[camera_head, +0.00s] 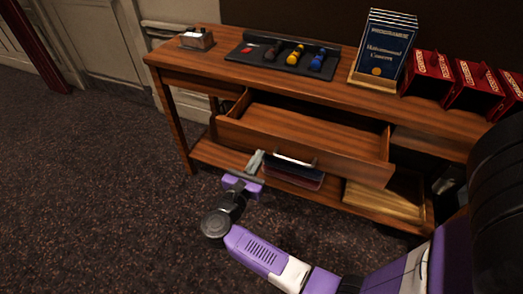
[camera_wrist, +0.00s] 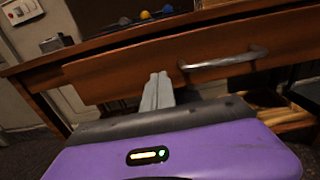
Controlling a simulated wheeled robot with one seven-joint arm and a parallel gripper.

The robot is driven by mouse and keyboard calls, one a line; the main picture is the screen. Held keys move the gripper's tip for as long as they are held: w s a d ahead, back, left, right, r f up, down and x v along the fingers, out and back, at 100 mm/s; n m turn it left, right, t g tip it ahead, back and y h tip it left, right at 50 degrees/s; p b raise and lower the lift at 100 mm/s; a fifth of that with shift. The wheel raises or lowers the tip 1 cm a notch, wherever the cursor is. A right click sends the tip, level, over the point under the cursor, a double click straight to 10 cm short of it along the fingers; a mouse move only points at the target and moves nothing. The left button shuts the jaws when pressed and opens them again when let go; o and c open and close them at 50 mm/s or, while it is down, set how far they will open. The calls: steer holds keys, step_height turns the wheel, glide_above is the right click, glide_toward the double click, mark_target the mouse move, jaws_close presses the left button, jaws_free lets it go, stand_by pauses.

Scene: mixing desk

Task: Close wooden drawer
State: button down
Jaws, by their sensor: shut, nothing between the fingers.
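The wooden drawer (camera_head: 300,131) is pulled well out of the brown desk (camera_head: 325,70) and looks empty inside. Its front panel carries a metal bar handle (camera_head: 296,161). My gripper (camera_head: 256,160) is shut and empty, with its fingers in front of the drawer's front panel, to the left of the handle. In the wrist view the shut fingers (camera_wrist: 158,90) point at the front panel, and the handle (camera_wrist: 223,60) is to their right. I cannot tell whether the fingertips touch the panel.
A wooden tray (camera_head: 385,195) lies on the lower shelf. The carpet (camera_head: 90,190) at left is clear.

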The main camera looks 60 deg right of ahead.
mark_target(284, 117)
steer(key=shift+w+d, duration=0.1)
steer(key=shift+d, duration=1.3)
steer(key=shift+d, duration=0.55)
steer(key=d+b, duration=0.2)
steer(key=d, duration=0.4)
steer(key=w+d+b, duration=0.1)
steer(key=d+b, duration=0.1)
steer(key=d, duration=0.5)
steer(key=d+b, duration=0.3)
steer(key=d, duration=0.4)
steer(key=shift+w+d, duration=0.15)
steer(key=shift+w, duration=0.15)
steer(key=shift+d+r, duration=0.1)
steer(key=shift+d, duration=0.2)
steer(key=shift+d+r, duration=0.1)
steer(key=shift+s, duration=0.1)
